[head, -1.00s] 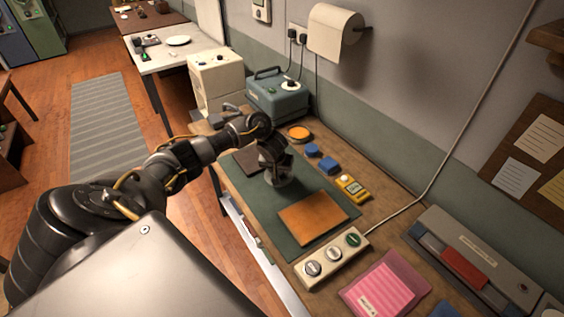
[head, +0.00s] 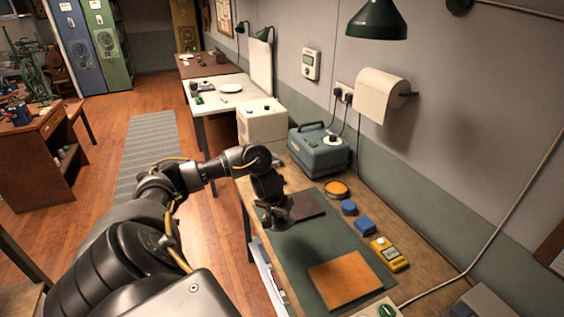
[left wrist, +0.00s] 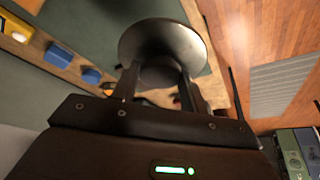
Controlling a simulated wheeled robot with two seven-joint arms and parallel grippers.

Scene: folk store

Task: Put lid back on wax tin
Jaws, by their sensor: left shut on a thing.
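The open wax tin (head: 336,189), a low round tin with an orange top face, stands at the back of the bench near the wall in the head view. My left gripper (head: 272,208) is shut on a round grey metal lid (head: 281,217), held above the near edge of the green mat, to the left of the tin and apart from it. In the left wrist view the lid (left wrist: 160,38) fills the space at the fingertips (left wrist: 158,82), its broad face tilted to the camera. My right gripper is not in view.
A green mat (head: 315,240) holds a dark brown piece (head: 310,204) and an orange-brown leather piece (head: 345,278). Blue blocks (head: 365,226) and a yellow meter (head: 388,254) stand along its right side. A blue-grey machine (head: 318,152) stands behind the tin.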

